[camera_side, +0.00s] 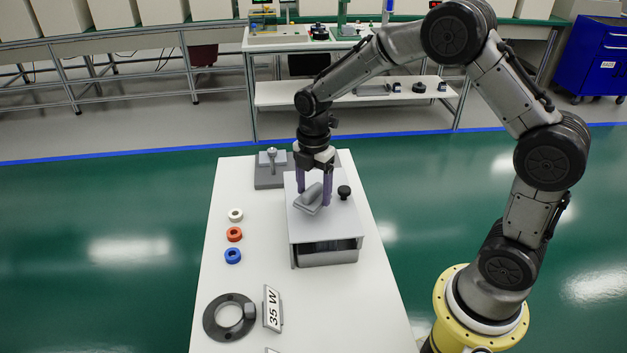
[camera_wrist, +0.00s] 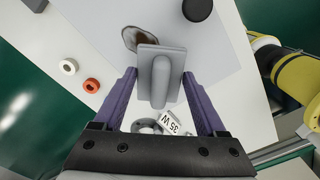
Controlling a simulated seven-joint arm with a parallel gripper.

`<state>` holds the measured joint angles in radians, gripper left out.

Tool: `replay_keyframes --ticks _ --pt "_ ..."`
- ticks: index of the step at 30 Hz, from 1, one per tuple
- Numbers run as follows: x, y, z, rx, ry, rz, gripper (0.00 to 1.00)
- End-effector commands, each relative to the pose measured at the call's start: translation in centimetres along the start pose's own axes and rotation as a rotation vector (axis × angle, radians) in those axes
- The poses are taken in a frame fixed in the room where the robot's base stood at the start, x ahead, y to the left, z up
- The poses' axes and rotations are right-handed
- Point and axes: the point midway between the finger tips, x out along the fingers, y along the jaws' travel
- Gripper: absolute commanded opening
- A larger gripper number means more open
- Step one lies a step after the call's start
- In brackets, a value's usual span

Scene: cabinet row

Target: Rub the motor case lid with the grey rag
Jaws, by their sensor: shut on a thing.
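The motor case lid (camera_side: 335,222) is a flat light-grey plate with a black knob (camera_side: 344,192); it fills the upper part of the wrist view (camera_wrist: 215,60). A brown stain (camera_wrist: 130,38) on the lid shows at the upper left edge of the grey rag. The grey rag (camera_wrist: 163,80) looks like a flat pad with a raised handle; in the side view (camera_side: 312,200) it looks tilted, at the lid's surface. My gripper (camera_side: 314,194) points down, its purple fingers (camera_wrist: 160,75) shut on the rag's two sides. Whether the whole pad touches the lid I cannot tell.
White (camera_side: 236,215), red (camera_side: 234,234) and blue (camera_side: 232,256) rings lie left of the case. A dark flange ring (camera_side: 213,322) and a "35 W" plate (camera_side: 272,308) are at the front. A grey fixture (camera_side: 270,170) stands behind the case.

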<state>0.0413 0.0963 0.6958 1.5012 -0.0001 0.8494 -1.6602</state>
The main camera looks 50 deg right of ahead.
Motion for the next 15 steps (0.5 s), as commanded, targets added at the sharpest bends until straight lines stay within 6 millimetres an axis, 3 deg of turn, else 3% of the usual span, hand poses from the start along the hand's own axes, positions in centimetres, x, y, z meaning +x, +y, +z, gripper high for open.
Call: replay_keyframes --ticks 9,10,11,15 --pt "3.5 -0.1 0.0 0.000 0.000 -0.004 0.29" --pt "3.4 0.2 0.2 0.001 0.000 0.000 0.30" --pt "3.3 0.5 0.5 0.001 0.000 0.002 0.22" --pt "3.5 1.4 1.5 0.002 0.000 0.002 0.22"
